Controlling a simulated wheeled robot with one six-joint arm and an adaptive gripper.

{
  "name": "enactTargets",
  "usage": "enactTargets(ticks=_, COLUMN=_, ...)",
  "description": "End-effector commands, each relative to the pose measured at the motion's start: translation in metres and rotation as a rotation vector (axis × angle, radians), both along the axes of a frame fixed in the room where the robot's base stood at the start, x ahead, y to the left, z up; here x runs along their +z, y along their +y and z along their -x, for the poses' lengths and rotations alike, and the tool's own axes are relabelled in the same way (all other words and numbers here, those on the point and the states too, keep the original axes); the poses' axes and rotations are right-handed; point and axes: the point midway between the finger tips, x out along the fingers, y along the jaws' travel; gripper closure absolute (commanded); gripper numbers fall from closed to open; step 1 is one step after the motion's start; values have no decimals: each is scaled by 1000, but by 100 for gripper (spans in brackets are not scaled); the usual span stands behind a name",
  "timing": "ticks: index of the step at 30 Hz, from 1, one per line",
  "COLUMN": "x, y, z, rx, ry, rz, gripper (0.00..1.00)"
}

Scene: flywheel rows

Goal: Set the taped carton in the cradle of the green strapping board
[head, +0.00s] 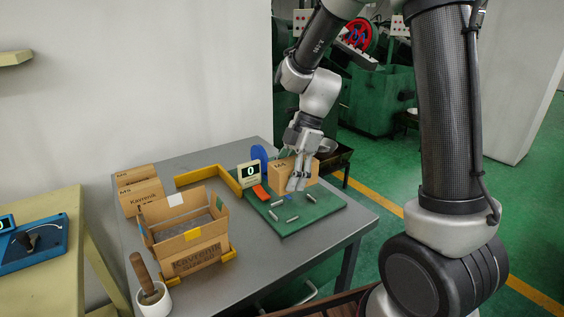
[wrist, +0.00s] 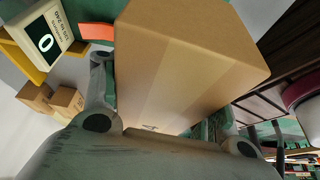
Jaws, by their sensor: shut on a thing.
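The taped carton (head: 279,173), a brown box with a lighter tape band, is at the far part of the green strapping board (head: 298,226). In the wrist view the carton (wrist: 185,60) fills the middle, between the two fingers. My gripper (head: 297,184) is shut on it from above, its fingers covering part of the near side. The gripper also shows in the wrist view (wrist: 165,135). I cannot tell whether the carton touches the board, and the cradle is not clearly visible behind the carton and fingers. Several short grey pegs (head: 292,219) are on the board's near part.
A counter reading 0 (head: 249,175), an orange block (head: 261,193) and a blue disc (head: 260,156) are left of the carton. An open carton (head: 197,245) stands at front left by yellow brackets. Small boxes (head: 139,188) and a white cup with a wooden-handled tool (head: 152,299) line the left edge.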

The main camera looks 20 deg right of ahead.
Motion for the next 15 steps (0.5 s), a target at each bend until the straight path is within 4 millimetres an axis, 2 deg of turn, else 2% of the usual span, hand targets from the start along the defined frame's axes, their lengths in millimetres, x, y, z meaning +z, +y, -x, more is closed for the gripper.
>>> enactTargets(ticks=2, x=-4, y=-1, z=5, rx=26, ry=-3, rz=-1, gripper=81)
enactTargets(ticks=8, x=-6, y=-1, z=4, rx=64, ry=-23, rz=-6, gripper=81)
enactTargets(ticks=15, x=-25, y=-1, z=4, rx=64, ry=-21, rz=-7, gripper=81)
